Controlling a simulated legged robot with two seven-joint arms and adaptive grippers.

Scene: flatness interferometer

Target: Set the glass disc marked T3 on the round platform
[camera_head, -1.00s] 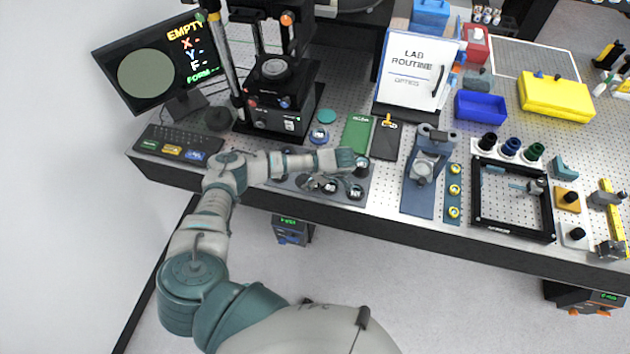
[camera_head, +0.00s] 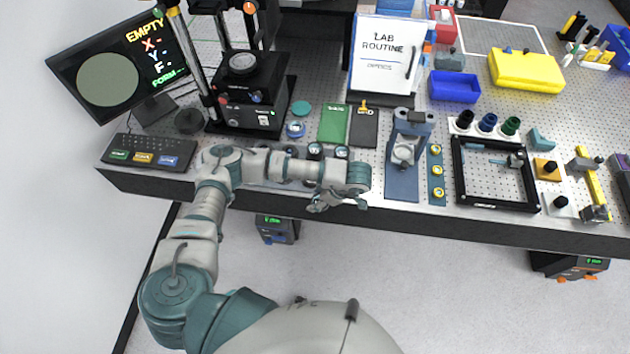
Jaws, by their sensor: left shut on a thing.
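The round platform (camera_head: 243,63) is the pale disc on top of the black instrument at the back left, and it looks empty. My left gripper (camera_head: 338,204) is over the table's front edge, right of the disc tray, well in front of the platform and to its right. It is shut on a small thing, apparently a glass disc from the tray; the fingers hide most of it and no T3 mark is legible. Other dark-rimmed discs (camera_head: 341,152) show behind my forearm on the tray, which my arm largely covers. My right gripper is out of view.
A monitor (camera_head: 110,80) reading EMPTY and a keyboard (camera_head: 150,151) stand at the left. A blue-grey stand (camera_head: 402,182) is close right of the gripper.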

